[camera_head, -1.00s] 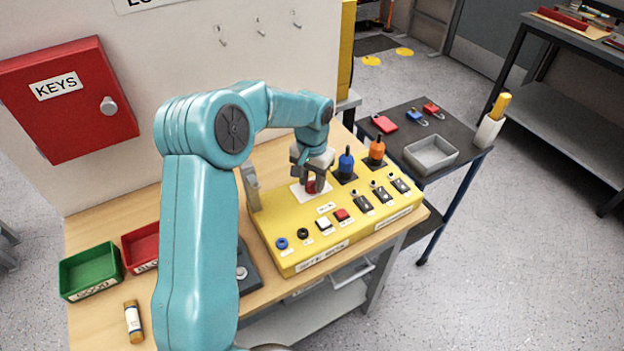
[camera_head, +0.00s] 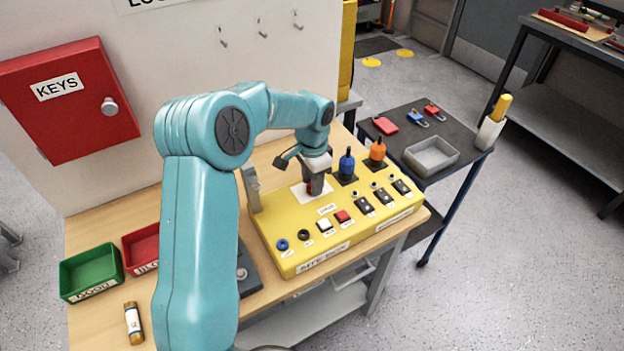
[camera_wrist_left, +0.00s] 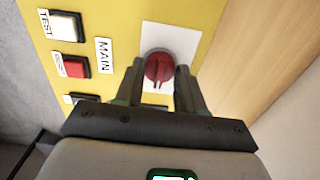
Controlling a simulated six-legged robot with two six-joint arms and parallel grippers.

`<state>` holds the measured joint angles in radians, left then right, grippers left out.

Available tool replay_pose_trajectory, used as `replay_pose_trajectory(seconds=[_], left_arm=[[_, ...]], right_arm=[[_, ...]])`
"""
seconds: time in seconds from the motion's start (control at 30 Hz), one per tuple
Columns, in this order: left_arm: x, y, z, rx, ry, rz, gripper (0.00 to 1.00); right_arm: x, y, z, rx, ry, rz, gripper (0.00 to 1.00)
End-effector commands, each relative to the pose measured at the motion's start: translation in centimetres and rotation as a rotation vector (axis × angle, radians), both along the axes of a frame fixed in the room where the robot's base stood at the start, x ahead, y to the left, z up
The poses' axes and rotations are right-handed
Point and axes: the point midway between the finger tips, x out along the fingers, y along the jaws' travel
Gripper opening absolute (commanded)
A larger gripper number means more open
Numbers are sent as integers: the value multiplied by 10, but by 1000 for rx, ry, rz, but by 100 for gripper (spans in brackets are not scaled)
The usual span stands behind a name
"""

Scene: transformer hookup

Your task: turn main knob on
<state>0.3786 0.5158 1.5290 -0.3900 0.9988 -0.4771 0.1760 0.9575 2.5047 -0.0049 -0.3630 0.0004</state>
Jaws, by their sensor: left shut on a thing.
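The red main knob (camera_wrist_left: 159,68) sits on a white plate (camera_wrist_left: 186,38) beside the MAIN label (camera_wrist_left: 104,55) in the left wrist view. In the head view the knob (camera_head: 315,188) shows only as a little red under the gripper. My left gripper (camera_wrist_left: 160,88) points down at the panel and is shut on the knob, one finger on each side. It also shows in the head view (camera_head: 316,182). The yellow panel (camera_head: 290,235) lies on the wooden bench. My right gripper is in neither view.
Blue (camera_head: 346,163) and orange (camera_head: 377,150) knobs stand close to the right of the gripper. White (camera_head: 325,226) and red (camera_head: 342,216) buttons and several switches sit nearer the front. A metal lever (camera_head: 250,187) rises at the panel's left end.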

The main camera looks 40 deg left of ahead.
Motion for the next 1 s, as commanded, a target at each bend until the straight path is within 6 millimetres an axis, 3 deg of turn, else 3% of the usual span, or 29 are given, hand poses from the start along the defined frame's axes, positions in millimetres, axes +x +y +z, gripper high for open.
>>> replay_pose_trajectory(seconds=[0.33, 0.37, 0.43, 0.77, 0.87, 1.0], left_arm=[[2, -2, -1, -2, -7, -3, 8], [2, -2, -1, -2, -7, -3, 41], [2, -2, -1, -2, -6, -3, 64], [1, -1, 2, -1, -3, -2, 64], [2, -1, 12, 1, -4, -2, 64], [2, 0, 42, 2, -8, -1, 64]], right_arm=[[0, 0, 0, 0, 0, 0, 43], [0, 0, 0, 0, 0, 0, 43], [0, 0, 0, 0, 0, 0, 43], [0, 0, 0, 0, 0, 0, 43], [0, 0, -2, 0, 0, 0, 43], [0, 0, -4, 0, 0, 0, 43]])
